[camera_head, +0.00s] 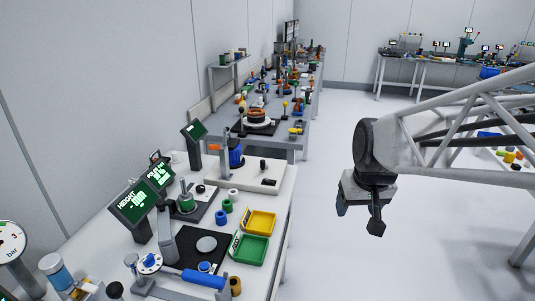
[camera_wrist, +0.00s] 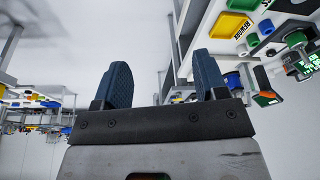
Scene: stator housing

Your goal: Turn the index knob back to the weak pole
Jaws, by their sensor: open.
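My gripper (camera_head: 358,214) hangs over the open floor to the right of the benches, apart from everything. In the wrist view its two dark blue fingers (camera_wrist: 162,72) are spread with nothing between them. A round copper-coloured ring part (camera_head: 257,115), which may be the stator housing, sits on a dark base on the bench farther back. It is too small to make out an index knob or pole marks. A white plate (camera_head: 245,177) on the nearer bench carries a blue cylinder (camera_head: 236,155) and a small black knob-like piece (camera_head: 263,165).
The near bench holds a yellow tray (camera_head: 259,222), a green tray (camera_head: 250,249), a green height display (camera_head: 136,202) and a blue-handled tool (camera_head: 203,278). More benches line the wall and the back. The floor (camera_head: 325,180) between is clear.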

